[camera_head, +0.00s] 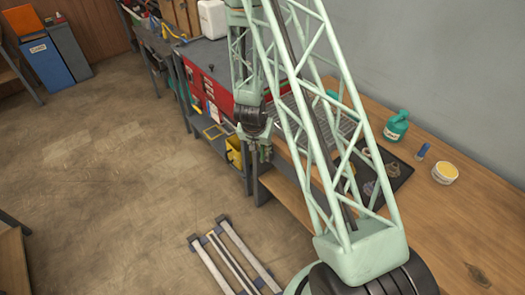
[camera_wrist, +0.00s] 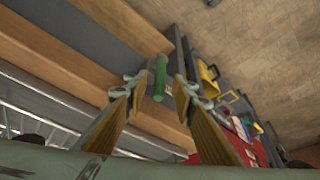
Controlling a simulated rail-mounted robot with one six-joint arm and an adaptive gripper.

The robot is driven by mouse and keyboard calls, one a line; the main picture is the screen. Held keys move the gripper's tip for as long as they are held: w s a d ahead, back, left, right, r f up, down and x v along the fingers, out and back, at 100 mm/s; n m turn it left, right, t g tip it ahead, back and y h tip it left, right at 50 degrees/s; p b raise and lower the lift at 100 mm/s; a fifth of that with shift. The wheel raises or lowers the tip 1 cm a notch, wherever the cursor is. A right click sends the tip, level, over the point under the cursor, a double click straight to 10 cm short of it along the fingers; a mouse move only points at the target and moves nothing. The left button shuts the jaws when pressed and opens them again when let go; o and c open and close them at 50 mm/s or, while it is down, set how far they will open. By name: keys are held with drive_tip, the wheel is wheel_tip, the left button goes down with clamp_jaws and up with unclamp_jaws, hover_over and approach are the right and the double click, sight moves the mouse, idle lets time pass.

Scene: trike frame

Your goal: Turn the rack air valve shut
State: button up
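My gripper (camera_wrist: 159,90) is open in the wrist view, with a tan-padded finger on each side. A green rod-like piece with a grey end (camera_wrist: 160,78) shows in the gap between the fingertips, with visible space on both sides. I cannot tell whether it is the rack air valve, or how far beyond the fingertips it lies. In the head view my gripper (camera_head: 259,152) hangs by the front edge of the wooden bench, and its fingers are too small to read. No valve can be made out in the head view.
The wooden bench (camera_head: 485,215) holds a green bottle (camera_head: 396,126), a yellow-topped tub (camera_head: 445,173) and a dark tray. A red cabinet (camera_head: 207,86) stands behind my gripper, with a yellow bin (camera_head: 234,152) low beside it. The floor to the left is open.

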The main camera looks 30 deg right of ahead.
drive_tip(key=shift+x, duration=1.2)
drive_tip(key=shift+c, duration=0.7)
clamp_jaws()
